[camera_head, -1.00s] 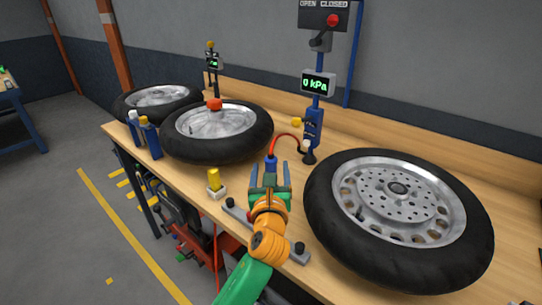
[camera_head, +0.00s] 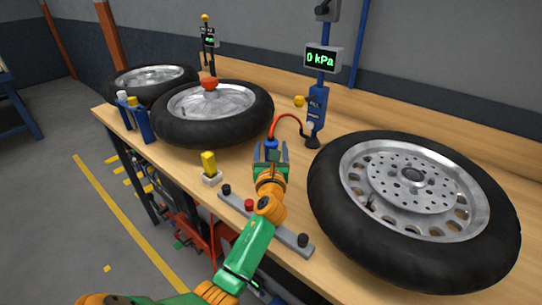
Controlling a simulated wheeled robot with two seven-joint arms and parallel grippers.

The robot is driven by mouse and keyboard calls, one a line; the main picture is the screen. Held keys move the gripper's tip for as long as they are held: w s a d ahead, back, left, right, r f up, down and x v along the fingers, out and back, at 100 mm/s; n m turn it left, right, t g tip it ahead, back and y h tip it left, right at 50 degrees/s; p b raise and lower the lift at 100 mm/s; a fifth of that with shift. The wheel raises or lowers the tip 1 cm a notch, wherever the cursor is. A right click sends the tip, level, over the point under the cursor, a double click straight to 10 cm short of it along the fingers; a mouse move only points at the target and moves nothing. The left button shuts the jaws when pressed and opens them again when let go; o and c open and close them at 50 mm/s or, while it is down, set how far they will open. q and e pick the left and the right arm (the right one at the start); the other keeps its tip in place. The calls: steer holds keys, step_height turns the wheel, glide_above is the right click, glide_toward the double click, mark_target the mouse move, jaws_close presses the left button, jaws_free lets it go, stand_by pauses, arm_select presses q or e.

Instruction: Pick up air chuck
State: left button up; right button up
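The air chuck, a small blue fitting (camera_head: 271,144) on a red hose (camera_head: 288,117), is over the workbench near the middle of the view. The hose arcs from it to the blue post (camera_head: 317,108). My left gripper (camera_head: 270,148) is at the chuck, with its two fingers apart, one on each side of it. I see no clear contact between fingers and chuck. The chuck's lower part is hidden by the gripper. My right gripper is not in view.
A large wheel (camera_head: 336,196) lies right of my gripper, and another wheel (camera_head: 178,135) lies left. A yellow-topped block (camera_head: 209,163) and a grey bar with knobs (camera_head: 293,238) are near the front edge. A display (camera_head: 323,58) reads 0 kPa.

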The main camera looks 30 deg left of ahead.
arm_select(q)
jaws_close()
stand_by(0.3)
